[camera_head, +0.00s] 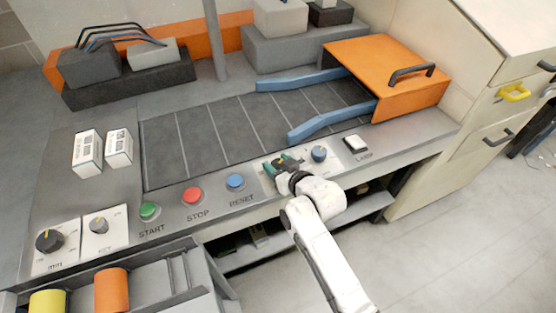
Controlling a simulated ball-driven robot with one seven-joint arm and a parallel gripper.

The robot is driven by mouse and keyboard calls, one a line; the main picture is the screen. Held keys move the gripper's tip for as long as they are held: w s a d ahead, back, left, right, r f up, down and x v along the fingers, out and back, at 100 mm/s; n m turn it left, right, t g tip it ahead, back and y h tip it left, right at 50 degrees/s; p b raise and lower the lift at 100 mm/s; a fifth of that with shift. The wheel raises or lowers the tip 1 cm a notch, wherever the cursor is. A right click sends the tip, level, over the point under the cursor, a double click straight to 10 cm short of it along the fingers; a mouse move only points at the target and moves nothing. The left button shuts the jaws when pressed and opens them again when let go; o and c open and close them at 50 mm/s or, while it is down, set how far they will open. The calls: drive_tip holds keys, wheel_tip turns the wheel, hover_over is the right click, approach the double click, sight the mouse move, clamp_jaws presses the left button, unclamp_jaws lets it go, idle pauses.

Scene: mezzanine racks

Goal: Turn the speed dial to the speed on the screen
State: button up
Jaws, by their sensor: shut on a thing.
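My gripper (282,164), with dark green fingers, reaches the front control strip from the lower right. It is shut on a dial that its fingers mostly hide, on a pale plate right of the RESET button. I cannot read that dial's label or pointer. A dark blue-grey dial (319,154) with a pointer stands just right of my gripper. Two more dials are at the left: a large black one (49,241) marked "mm" and a smaller grey one (99,225). No screen with a readable speed shows in this view.
Green START (149,211), red STOP (192,196) and blue RESET (235,181) buttons line the strip left of my gripper. A white LAMP switch (355,144) is to the right. Behind lie a dark conveyor (205,140), blue guide rails (330,122) and an orange hood (385,65).

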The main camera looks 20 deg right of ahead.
drive_tip(key=shift+f+m+h, duration=0.1)
drive_tip(key=shift+m+h, duration=0.5)
drive_tip(key=shift+m+h+b, duration=0.3)
drive_tip(key=shift+m+h, duration=0.2)
drive_tip(key=shift+h, duration=0.1)
drive_tip(key=o, duration=1)
drive_tip(key=v, duration=1.1)
drive_tip(key=shift+b, duration=0.3)
